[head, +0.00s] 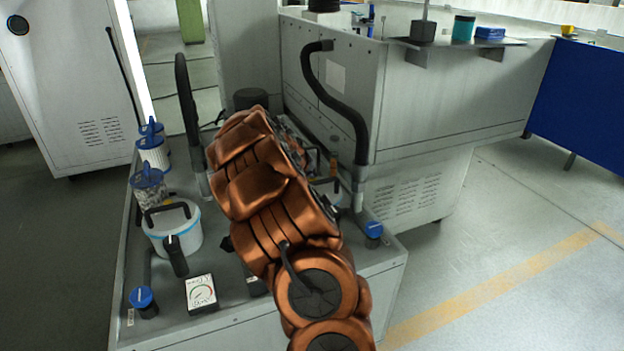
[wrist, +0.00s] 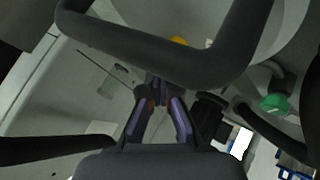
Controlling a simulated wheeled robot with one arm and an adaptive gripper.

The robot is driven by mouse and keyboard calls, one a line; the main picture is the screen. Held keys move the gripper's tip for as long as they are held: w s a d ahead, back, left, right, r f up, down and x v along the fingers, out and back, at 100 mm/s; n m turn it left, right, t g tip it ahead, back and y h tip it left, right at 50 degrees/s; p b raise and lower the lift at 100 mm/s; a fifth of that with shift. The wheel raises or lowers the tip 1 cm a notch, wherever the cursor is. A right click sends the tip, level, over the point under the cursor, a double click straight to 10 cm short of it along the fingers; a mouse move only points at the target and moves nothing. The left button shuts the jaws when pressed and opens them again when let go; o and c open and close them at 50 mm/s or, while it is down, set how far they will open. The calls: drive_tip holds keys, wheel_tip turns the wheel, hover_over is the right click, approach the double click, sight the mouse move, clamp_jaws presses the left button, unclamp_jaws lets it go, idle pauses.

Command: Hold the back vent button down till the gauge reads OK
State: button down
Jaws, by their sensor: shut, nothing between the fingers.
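My gripper (wrist: 161,102) shows in the wrist view with its purple-sided fingers together and nothing between them. In the head view my copper arm hides it. A small dial gauge (head: 201,293) with a white face and a red needle stands on the front of the grey bench; its reading is too small to tell. I cannot make out which part is the back vent button. A yellow spot (wrist: 179,41) lies beyond the fingertips in the wrist view, partly behind a dark bar. I cannot tell whether the fingers touch anything.
A dark bent pipe (wrist: 165,55) crosses close above my fingers. A green knob (wrist: 275,103) is at right. On the bench (head: 240,318) stand a white bucket (head: 170,237), blue-lidded jars (head: 148,188) and blue-capped fittings (head: 142,298), (head: 374,230). Hoses (head: 340,105) rise behind. The right floor is clear.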

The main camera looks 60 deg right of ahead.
sight(311, 180)
drive_tip(key=shift+r, duration=0.7)
drive_tip(key=shift+r, duration=0.1)
drive_tip(key=shift+r+p, duration=0.85)
drive_tip(key=shift+r, duration=1.6)
